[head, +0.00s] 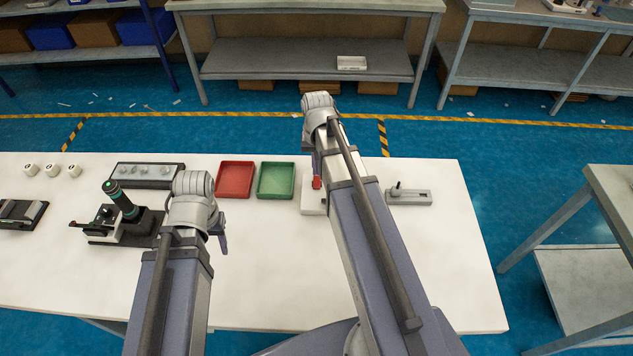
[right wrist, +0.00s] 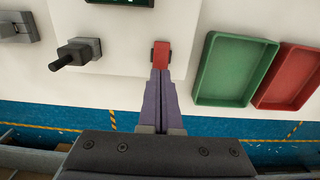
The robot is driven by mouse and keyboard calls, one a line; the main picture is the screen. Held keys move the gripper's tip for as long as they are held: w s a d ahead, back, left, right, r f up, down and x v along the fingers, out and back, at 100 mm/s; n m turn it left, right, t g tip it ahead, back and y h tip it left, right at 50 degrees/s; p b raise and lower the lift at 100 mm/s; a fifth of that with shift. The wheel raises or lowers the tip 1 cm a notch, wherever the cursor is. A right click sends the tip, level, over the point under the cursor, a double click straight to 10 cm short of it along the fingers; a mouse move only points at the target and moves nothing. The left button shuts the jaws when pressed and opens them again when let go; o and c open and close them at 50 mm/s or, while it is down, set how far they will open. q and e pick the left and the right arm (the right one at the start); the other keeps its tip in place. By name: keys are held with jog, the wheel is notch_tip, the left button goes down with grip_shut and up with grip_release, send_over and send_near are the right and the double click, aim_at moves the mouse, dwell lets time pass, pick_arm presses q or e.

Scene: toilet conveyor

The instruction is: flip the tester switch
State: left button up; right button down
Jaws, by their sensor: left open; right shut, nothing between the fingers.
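The tester is a white box (head: 312,202) on the table, largely hidden behind my right arm in the head view. A red switch lever (right wrist: 161,54) stands on its face; it also shows in the head view (head: 317,183). My right gripper (right wrist: 160,74) is shut and empty. Its fingertips are right at the end of the red lever, and I cannot tell whether they touch it. My left gripper (head: 221,229) is open and empty above the table, left of the tester.
A red tray (head: 236,195) and a green tray (head: 275,195) stand left of the tester. A grey fixture with a black knob (head: 410,198) lies to its right. A black stand with a tilted cylinder (head: 122,203) is near my left arm. The front right table is clear.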

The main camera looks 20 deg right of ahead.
pick_arm(q)
jog(key=shift+f+b, duration=0.9)
jog(key=shift+f, duration=0.05)
pick_arm(e)
jog(key=shift+f, duration=1)
jog(key=shift+r, duration=0.1)
notch_tip(320, 180, up, 7)
jog(key=p, duration=0.7)
pick_arm(q)
notch_tip(320, 180, up, 7)
pick_arm(e)
jog(key=s+a+n, duration=0.4)
jog(key=s+a, duration=0.2)
jog(key=a, duration=0.4)
jog(key=s+a+n+h, duration=0.1)
jog(key=s+a+n, duration=0.4)
jog(key=a, duration=0.6)
jog(key=shift+s, duration=0.9)
